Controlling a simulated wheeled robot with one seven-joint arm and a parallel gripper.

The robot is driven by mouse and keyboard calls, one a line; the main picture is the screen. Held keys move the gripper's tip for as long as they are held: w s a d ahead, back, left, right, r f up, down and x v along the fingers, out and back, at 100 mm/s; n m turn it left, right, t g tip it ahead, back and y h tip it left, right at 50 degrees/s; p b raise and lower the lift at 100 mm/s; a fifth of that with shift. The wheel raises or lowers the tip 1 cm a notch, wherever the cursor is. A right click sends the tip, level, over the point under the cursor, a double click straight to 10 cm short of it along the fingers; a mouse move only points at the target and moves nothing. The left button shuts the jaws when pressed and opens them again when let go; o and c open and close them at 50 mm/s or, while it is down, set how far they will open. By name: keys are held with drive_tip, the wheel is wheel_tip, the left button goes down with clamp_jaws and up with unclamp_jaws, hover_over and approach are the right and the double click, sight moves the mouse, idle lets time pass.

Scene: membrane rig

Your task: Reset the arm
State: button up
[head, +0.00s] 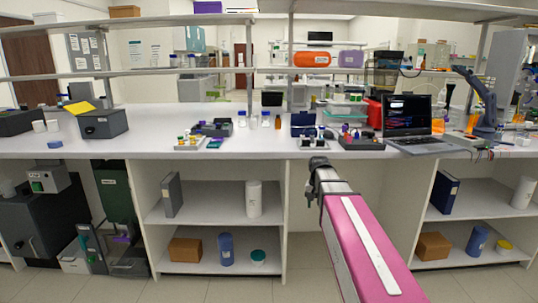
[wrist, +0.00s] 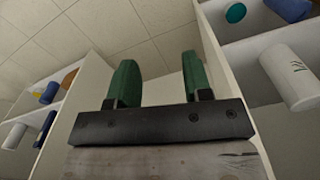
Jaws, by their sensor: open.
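My gripper (wrist: 158,70) shows in the wrist view with its two green fingers apart and nothing between them. In the head view my arm, with a pink and white link, reaches forward and up from the lower right. Its far end is in front of the bench's front edge, near the middle of the picture. The fingers cannot be made out there. The wrist view is turned over, with floor tiles at the top and the shelves under the bench at both sides.
The long white bench (head: 258,143) holds a rack of vials (head: 192,143), bottles, a dark tray (head: 361,143) and an open laptop (head: 408,121). Open shelves below hold a white cylinder (head: 254,199), a blue cylinder (head: 225,249) and a brown box (head: 186,250).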

drive_tip(key=s+f+n, duration=0.2)
drive_tip(key=s+f, duration=1.4)
drive_tip(key=s, duration=0.1)
drive_tip(key=shift+s+a+f+n, duration=0.25)
drive_tip(key=shift+a+n, duration=0.05)
drive_tip(key=shift+n, duration=0.1)
